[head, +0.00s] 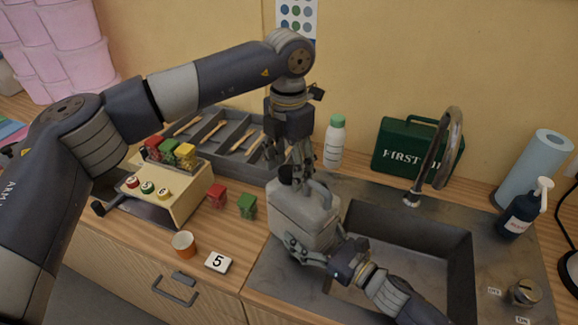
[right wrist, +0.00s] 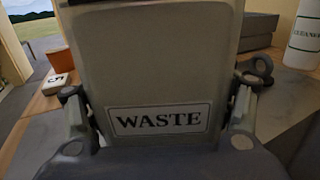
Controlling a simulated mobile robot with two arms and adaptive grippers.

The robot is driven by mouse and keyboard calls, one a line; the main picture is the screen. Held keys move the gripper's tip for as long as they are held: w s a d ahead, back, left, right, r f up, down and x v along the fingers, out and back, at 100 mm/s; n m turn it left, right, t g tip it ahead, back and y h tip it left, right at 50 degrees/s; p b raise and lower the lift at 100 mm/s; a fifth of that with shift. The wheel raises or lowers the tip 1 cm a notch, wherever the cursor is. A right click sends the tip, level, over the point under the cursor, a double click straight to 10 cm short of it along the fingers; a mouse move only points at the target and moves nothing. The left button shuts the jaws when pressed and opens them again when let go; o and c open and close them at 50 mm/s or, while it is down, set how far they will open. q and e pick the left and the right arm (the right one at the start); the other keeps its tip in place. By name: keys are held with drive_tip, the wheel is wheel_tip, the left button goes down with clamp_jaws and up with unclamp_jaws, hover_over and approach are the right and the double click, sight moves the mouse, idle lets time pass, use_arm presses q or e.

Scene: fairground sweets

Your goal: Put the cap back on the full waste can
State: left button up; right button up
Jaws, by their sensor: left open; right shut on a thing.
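The grey waste can (head: 300,212) stands upright at the left edge of the sink, with a moulded handle on top. In the right wrist view its WASTE label (right wrist: 160,120) faces the camera. My right gripper (head: 322,252) is shut on the lower part of the can, one finger on each side. My left gripper (head: 299,174) is open, pointing down just above the can's top. A dark piece (head: 286,173) shows at the can's top left, beside the left fingers. I cannot tell whether it is the cap or the spout, or whether the fingers touch it.
The sink (head: 410,240) and tap (head: 440,160) lie right of the can. A white bottle (head: 334,143) and green first-aid box (head: 405,147) stand behind.

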use_arm(q)
wheel_tip(320, 180, up, 12)
drive_tip(key=shift+f, duration=0.25)
use_arm(e)
drive_tip(key=o, duration=2.2)
drive_tip(key=shift+c, duration=0.2)
drive_tip(key=shift+s+d+f, duration=0.1)
drive_tip(key=shift+s+d, duration=0.2)
drive_tip(key=shift+d, duration=0.1)
drive_tip(key=v, duration=1.1)
use_arm(q)
drive_tip(key=shift+r, duration=0.1)
use_arm(e)
drive_tip(key=shift+r, duration=0.2)
